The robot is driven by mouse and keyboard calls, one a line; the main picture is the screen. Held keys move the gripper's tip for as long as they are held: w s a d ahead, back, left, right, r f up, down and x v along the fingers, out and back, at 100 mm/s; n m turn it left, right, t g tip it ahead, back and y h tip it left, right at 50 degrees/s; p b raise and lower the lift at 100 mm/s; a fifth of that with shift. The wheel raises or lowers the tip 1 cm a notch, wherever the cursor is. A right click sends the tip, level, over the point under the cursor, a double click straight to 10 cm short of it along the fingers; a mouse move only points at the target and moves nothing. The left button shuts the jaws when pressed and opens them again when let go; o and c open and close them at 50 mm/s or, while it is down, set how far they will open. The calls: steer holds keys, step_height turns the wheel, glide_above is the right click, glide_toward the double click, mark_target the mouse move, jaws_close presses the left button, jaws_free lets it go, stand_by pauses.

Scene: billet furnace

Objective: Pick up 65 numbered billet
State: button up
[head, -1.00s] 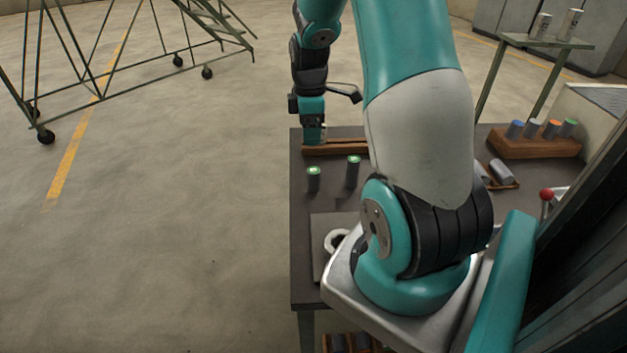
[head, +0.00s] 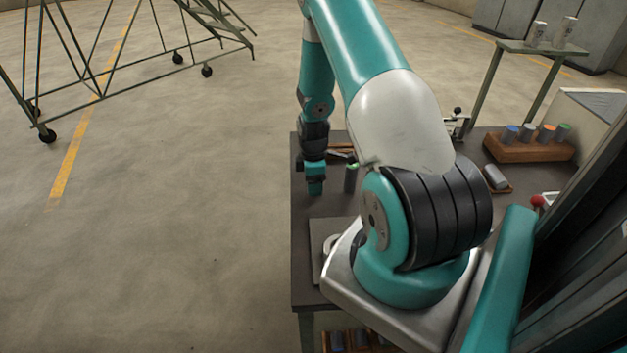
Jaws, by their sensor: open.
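My gripper (head: 315,188) is low over the left part of the dark table (head: 305,262), pointing down, and open. It covers the spot of the left green-topped billet, so that billet is hidden. The other green-topped billet (head: 351,179) stands upright just right of my gripper, apart from it. A grey billet (head: 495,177) lies on a small brown tray at the right. Several billets with blue, orange and green tops stand in a wooden rack (head: 527,153) at the back right. No number is readable on any billet.
A flat grey plate (head: 318,232) with a white ring (head: 330,244) lies near the front. A wooden strip (head: 340,147) lies at the back. A red knob (head: 537,201) is at the right. A stand (head: 545,48) bears two pale cylinders.

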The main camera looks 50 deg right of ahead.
steer(key=shift+f, duration=0.8)
steer(key=c, duration=1.2)
steer(key=shift+w, duration=0.1)
jaws_close()
steer(key=shift+r, duration=0.2)
